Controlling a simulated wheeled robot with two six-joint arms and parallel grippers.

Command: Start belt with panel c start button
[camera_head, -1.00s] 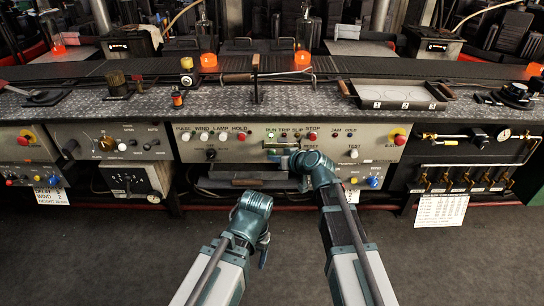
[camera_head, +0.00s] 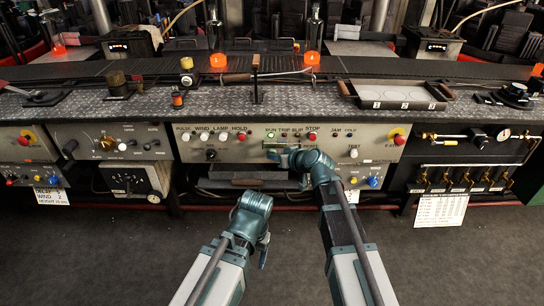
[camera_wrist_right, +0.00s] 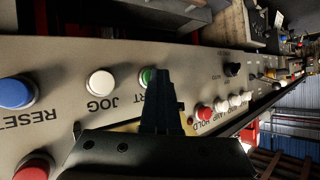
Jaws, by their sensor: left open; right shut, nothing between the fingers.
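The panel's green start button (camera_wrist_right: 148,77) shows in the right wrist view, partly hidden behind the fingertips. The label beside it is half covered. My right gripper (camera_wrist_right: 162,75) is shut and empty, with its tips at the button; I cannot tell exactly how hard they touch. In the head view my right gripper (camera_head: 278,156) is at the middle panel (camera_head: 240,150), below the RUN lamp (camera_head: 271,133), which glows green. The belt (camera_head: 150,68) runs behind the bench, carrying glowing orange-bottomed glass pieces (camera_head: 218,60). My left gripper (camera_head: 264,247) is open and empty, low in front of the bench.
In the right wrist view a white JOG button (camera_wrist_right: 100,82), a blue RESET button (camera_wrist_right: 15,92) and a red button (camera_wrist_right: 35,168) are close by. A red HOLD button (camera_wrist_right: 204,113) is on the other side. The floor (camera_head: 120,260) in front is clear.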

